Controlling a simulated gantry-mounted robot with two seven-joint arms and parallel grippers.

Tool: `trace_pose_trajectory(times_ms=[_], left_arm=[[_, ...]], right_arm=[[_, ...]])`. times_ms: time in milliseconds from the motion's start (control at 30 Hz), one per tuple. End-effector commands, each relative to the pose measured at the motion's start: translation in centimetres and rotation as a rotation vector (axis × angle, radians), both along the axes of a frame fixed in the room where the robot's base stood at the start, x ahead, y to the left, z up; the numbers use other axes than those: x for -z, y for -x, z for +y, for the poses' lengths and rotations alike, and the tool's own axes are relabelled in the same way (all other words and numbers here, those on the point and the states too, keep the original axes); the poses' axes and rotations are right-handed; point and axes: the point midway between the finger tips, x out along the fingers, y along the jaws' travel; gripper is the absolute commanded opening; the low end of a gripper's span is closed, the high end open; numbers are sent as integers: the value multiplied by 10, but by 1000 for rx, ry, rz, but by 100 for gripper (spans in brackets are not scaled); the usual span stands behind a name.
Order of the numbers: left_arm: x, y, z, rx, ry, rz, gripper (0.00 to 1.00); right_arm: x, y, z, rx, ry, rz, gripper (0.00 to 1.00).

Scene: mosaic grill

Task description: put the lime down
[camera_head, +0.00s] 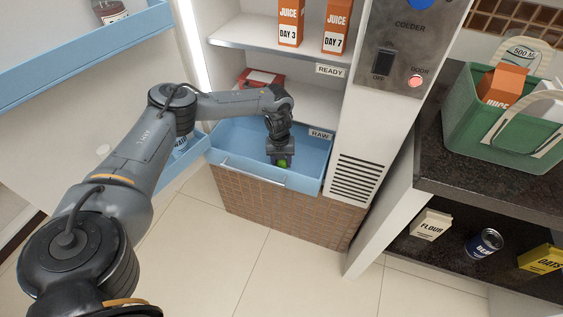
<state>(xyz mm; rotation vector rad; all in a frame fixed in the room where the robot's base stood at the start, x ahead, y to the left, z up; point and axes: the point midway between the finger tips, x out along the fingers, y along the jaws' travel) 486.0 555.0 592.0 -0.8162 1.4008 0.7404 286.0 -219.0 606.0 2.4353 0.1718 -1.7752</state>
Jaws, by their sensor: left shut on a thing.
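The lime (282,164) is a small green thing in my left gripper (282,160), which is shut on it. Only a bit of the lime shows below the gripper. My left arm comes in from the lower left and reaches into the fridge. I cannot tell whether the lime touches the drawer floor. My right gripper is not in view.
Juice cartons (291,22) stand on the READY shelf (260,43) above. The fridge's control panel (405,45) is at the right. A green basket (500,135) stands on the dark counter (450,165). The open door with blue bins (70,60) is at the left.

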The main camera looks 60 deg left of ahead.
Motion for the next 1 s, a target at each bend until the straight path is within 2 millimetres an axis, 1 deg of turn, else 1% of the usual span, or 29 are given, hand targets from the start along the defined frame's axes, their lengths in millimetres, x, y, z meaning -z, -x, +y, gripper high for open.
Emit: trace_pose_trajectory(times_ms=[267,300,433,733,833,967,1000], left_arm=[[2,0,0,0,0,0,17],[2,0,0,0,1,-1,52],[2,0,0,0,0,0,71],[2,0,0,0,0,0,72],[-2,0,0,0,0,-1,72],[-18,0,1,-1,1,-1,72],[-25,0,1,-1,0,-2,72]], right_arm=[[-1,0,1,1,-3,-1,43],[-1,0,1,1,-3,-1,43],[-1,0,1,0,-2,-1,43],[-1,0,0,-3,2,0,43],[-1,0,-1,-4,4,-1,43],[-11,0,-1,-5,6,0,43],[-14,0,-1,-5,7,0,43]])
